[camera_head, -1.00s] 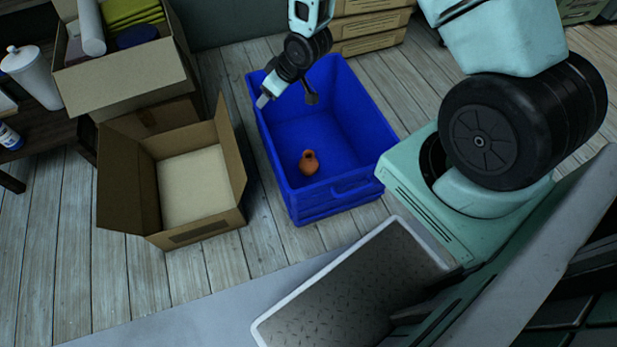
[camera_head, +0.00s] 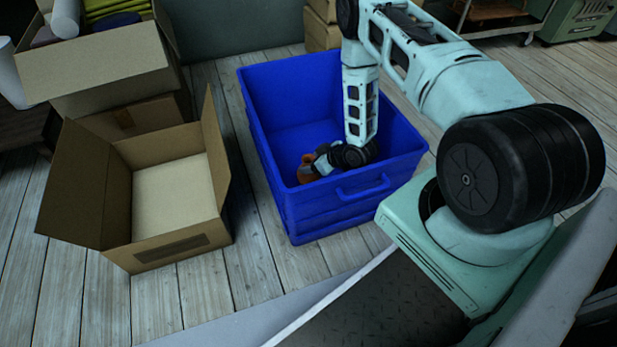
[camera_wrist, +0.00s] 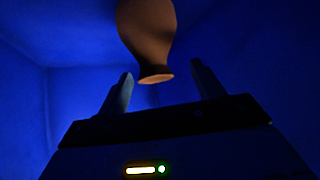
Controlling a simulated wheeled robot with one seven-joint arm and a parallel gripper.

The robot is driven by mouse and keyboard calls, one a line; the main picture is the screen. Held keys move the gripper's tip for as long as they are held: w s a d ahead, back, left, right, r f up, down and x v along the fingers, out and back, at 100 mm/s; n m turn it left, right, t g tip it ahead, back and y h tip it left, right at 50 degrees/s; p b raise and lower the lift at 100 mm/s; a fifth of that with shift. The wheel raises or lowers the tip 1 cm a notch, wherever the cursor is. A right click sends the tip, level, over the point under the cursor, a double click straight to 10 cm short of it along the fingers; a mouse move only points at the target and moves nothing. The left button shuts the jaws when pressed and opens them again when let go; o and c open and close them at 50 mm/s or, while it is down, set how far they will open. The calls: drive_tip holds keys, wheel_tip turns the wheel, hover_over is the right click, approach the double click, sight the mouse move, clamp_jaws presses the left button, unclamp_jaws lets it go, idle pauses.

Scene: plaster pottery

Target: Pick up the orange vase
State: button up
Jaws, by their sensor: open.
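The small orange vase (camera_head: 306,168) is inside the blue crate (camera_head: 372,192), near its front left. My arm reaches down into the crate, and my gripper (camera_head: 318,166) is right beside the vase and partly covers it. In the wrist view the vase (camera_wrist: 148,35) hangs into the picture from the top, with one flat end towards me. My gripper (camera_wrist: 160,88) is open there, with one finger on each side of the vase's near end. Gaps show between the vase and both fingers. The far part of the vase is cut off by the picture's edge.
The crate's blue walls stand close around my gripper. An open cardboard box (camera_head: 190,245) stands on the wooden floor left of the crate. More boxes (camera_head: 95,65) are stacked behind it. Bare floor (camera_head: 260,275) lies in front of the crate.

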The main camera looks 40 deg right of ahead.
drive_tip(key=b+x, duration=0.2)
drive_tip(key=x, duration=0.1)
drive_tip(key=d+b+x, duration=0.1)
drive_tip(key=shift+w+a+f+b, duration=0.1)
drive_tip(key=shift+a+f+b, duration=0.05)
drive_tip(key=shift+f+b, duration=0.3)
drive_tip(key=shift+w+a+f, duration=0.1)
drive_tip(key=shift+w+f, duration=0.05)
drive_tip(key=shift+w, duration=0.2)
drive_tip(key=c, duration=1.2)
